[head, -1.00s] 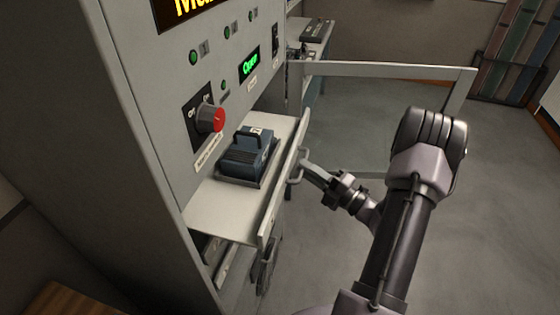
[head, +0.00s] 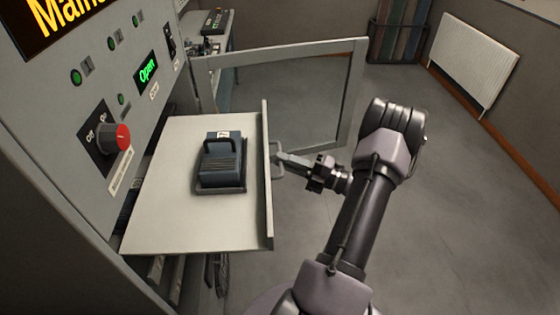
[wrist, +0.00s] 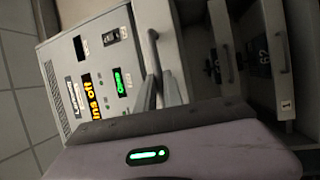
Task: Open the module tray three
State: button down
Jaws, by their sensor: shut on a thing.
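A pale flat tray (head: 165,215) stands pulled out of the grey cabinet in the head view, with a raised front panel (head: 268,225). A dark blue module (head: 221,165) with a top handle sits on it. My gripper (head: 279,158) is shut on the handle (head: 277,171) on the outer face of that front. In the wrist view my fingers (wrist: 157,91) reach the tray's front beside its dark handle (wrist: 153,50). I cannot read this tray's number.
A red-tipped knob (head: 122,137) and a green "Open" display (head: 147,69) are on the cabinet face. An open framed door (head: 350,105) stands behind the tray. Floor to the right is clear.

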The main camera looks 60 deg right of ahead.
jog(key=c, duration=1.5)
grip_release()
jog(key=p+v, duration=0.2)
jog(key=v, duration=1.5)
jog(key=shift+s, duration=0.25)
